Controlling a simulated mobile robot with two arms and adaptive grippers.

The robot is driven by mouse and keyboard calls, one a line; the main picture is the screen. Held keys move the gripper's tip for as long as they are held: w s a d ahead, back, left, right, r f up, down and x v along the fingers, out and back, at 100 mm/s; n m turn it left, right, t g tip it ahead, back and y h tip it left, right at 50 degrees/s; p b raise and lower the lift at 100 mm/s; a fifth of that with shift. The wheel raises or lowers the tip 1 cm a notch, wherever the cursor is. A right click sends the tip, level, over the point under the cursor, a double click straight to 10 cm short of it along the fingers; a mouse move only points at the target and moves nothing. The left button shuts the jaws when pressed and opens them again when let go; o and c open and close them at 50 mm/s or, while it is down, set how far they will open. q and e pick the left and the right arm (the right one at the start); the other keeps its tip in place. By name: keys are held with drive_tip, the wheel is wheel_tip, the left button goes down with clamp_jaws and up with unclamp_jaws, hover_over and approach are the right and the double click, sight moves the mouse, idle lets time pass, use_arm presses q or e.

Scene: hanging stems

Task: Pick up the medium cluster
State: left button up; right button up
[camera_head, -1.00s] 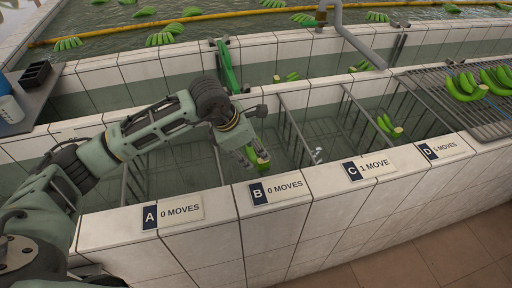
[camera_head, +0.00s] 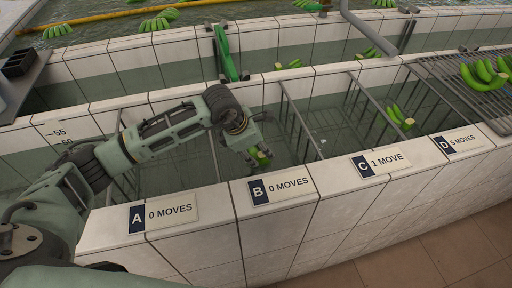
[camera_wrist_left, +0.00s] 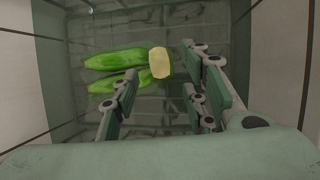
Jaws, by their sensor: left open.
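A small green banana cluster (camera_head: 263,158) is in the trough compartment behind sign B, partly hidden by my left gripper (camera_head: 254,156). In the left wrist view the cluster (camera_wrist_left: 118,60) shows a few green fingers and a pale cut stem end (camera_wrist_left: 159,62). My left gripper (camera_wrist_left: 160,80) is open there, with the stem end in the gap between its fingers. Contact cannot be told. Another cluster (camera_head: 400,116) is in the compartment behind sign C, and larger bunches (camera_head: 482,72) lie on the rack at right. Which is the medium one is not marked. My right gripper is not in view.
Metal bar dividers (camera_head: 297,118) separate the compartments. The tiled front wall (camera_head: 330,205) carries signs A (camera_head: 163,213), B (camera_head: 281,188), C (camera_head: 378,162) and D (camera_head: 456,143). A green bracket (camera_head: 225,55) stands on the wall behind. More bananas float in the water beyond.

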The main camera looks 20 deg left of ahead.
sight(262, 154)
use_arm(q)
drive_tip(key=x, duration=0.3)
drive_tip(key=shift+w+f, duration=0.15)
drive_tip(key=shift+c, duration=0.2)
